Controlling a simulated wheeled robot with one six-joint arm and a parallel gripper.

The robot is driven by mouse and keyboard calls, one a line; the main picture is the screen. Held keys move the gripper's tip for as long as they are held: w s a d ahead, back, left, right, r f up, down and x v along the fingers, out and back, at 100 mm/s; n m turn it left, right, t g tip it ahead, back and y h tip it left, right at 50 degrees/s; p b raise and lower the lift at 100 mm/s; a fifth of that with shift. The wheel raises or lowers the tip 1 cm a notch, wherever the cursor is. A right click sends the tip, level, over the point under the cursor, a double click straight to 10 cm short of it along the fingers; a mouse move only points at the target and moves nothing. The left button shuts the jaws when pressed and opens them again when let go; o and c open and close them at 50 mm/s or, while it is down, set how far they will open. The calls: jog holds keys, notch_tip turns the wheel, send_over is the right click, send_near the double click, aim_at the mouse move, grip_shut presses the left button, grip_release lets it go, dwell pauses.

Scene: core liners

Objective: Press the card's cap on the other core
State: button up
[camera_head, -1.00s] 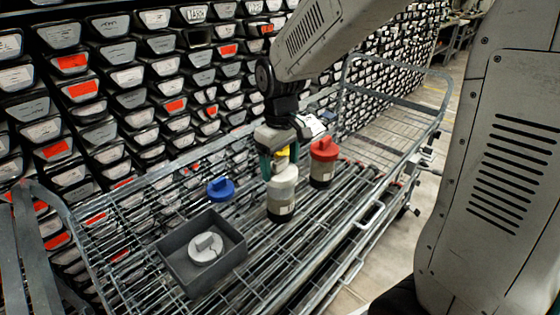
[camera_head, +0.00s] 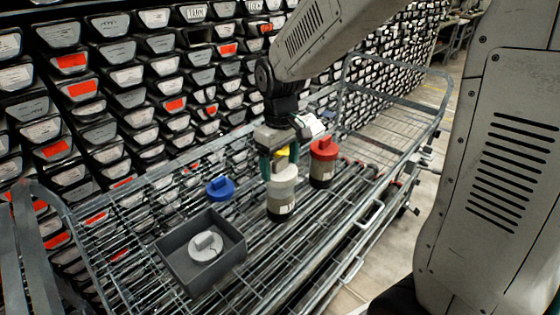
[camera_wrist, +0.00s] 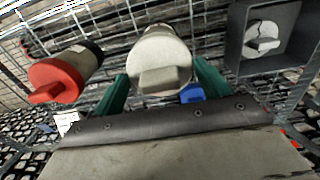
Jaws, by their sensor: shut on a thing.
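My gripper (camera_head: 280,165) is over the nearer core (camera_head: 281,205), an upright clear liner with a cream-white cap (camera_head: 284,175). In the wrist view the teal fingers (camera_wrist: 160,85) stand on either side of this cap (camera_wrist: 160,50), with its raised tab between them; they are shut on it. The cap sits on top of the core; whether it is fully seated I cannot tell. A second upright core (camera_head: 321,174), with a red cap (camera_head: 324,148), stands just right and behind. A small yellow patch shows between the fingers. I cannot make out a card's colour.
A loose blue cap (camera_head: 220,188) lies on the wire cart (camera_head: 150,215). A dark open tray (camera_head: 174,262) at front left holds a light grey cap (camera_head: 205,247). Racked core boxes (camera_head: 130,75) line the back. The cart's far right end is clear.

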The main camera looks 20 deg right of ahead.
jog(key=shift+f, duration=1.1)
jog(key=o, duration=0.9)
jog(key=shift+o, duration=0.2)
jog(key=shift+r, duration=0.1)
jog(key=shift+r, duration=3.4)
jog(key=shift+m+g, duration=0.5)
jog(key=shift+m, duration=0.2)
jog(key=s, duration=0.4)
jog(key=shift+s+d+f, duration=0.1)
jog(key=shift+d+f, duration=0.1)
jog(key=s+d+r+m+t, duration=0.1)
jog(key=s+r, duration=0.1)
jog(key=s, duration=0.7)
jog(key=s+d+r+m+t, duration=0.1)
jog(key=s+r+m, duration=0.1)
jog(key=s, duration=0.7)
jog(key=shift+s+d+r, duration=0.35)
jog(key=shift+s+r, duration=0.05)
jog(key=shift+r, duration=0.3)
